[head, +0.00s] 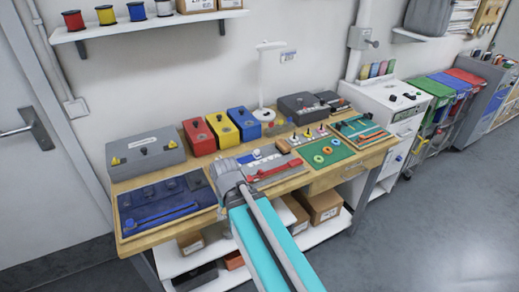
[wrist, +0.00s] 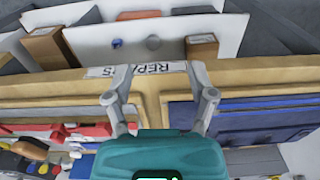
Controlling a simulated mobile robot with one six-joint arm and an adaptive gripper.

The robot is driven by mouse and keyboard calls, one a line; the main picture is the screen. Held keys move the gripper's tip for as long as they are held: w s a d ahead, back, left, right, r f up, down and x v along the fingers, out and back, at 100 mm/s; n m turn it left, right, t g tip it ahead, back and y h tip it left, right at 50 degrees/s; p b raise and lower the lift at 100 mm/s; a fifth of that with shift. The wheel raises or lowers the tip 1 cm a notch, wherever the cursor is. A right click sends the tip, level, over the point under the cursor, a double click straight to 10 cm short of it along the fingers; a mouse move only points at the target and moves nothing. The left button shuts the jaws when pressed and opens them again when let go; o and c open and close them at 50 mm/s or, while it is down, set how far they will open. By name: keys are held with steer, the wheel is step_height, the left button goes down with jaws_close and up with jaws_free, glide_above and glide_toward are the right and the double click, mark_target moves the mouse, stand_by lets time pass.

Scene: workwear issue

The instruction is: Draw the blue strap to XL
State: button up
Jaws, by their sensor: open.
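The blue strap (head: 165,216) appears as a long dark-blue strip along the front of a blue board (head: 150,203) at the bench's left end. Size marks such as XL are too small to read. In the head view, my arm reaches the bench just right of the blue board, beside a grey board with a red strap (head: 275,172).
A grey box (head: 145,152) stands behind the blue board. A green mat (head: 322,153) lies to the right. The wooden bench edge (wrist: 85,90) bears a "REPAIRS" label (wrist: 135,70). Cartons sit on the lower shelf.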

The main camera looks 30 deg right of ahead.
mark_target(257, 151)
steer(key=w+d+r+p, duration=0.1)
steer(key=w, duration=0.1)
steer(key=w+d+r+n+p, duration=0.1)
steer(key=w, duration=0.1)
steer(key=w+d+r+n+y+p, duration=0.1)
steer(key=w, duration=0.1)
steer(key=shift+w+d+r, duration=0.2)
steer(key=shift+w+d, duration=0.05)
steer(key=shift+d, duration=0.1)
steer(key=w+d+r+n+p, duration=0.1)
steer(key=w+d, duration=0.1)
steer(key=w+d+r+p, duration=0.1)
steer(key=w+d, duration=0.1)
steer(key=w+d+r+n+t+y+p, duration=0.1)
steer(key=w+d+r, duration=0.1)
steer(key=w+d, duration=0.1)
steer(key=shift+d+n+p, duration=0.1)
steer(key=shift+n+p, duration=0.2)
steer(key=w+d+r+n+t+p, duration=0.1)
steer(key=w+d+r+n+p, duration=0.1)
steer(key=w+d, duration=0.2)
steer(key=w+d+r+n+t+y+p, duration=0.1)
steer(key=w+d+r+n+p, duration=0.1)
steer(key=d, duration=0.9)
steer(key=shift+w+d+r+n+p, duration=0.15)
steer(key=shift+w+r+n+p, duration=0.2)
steer(key=shift+w+r, duration=0.65)
steer(key=shift+w+f, duration=0.15)
steer(key=shift+f, duration=0.15)
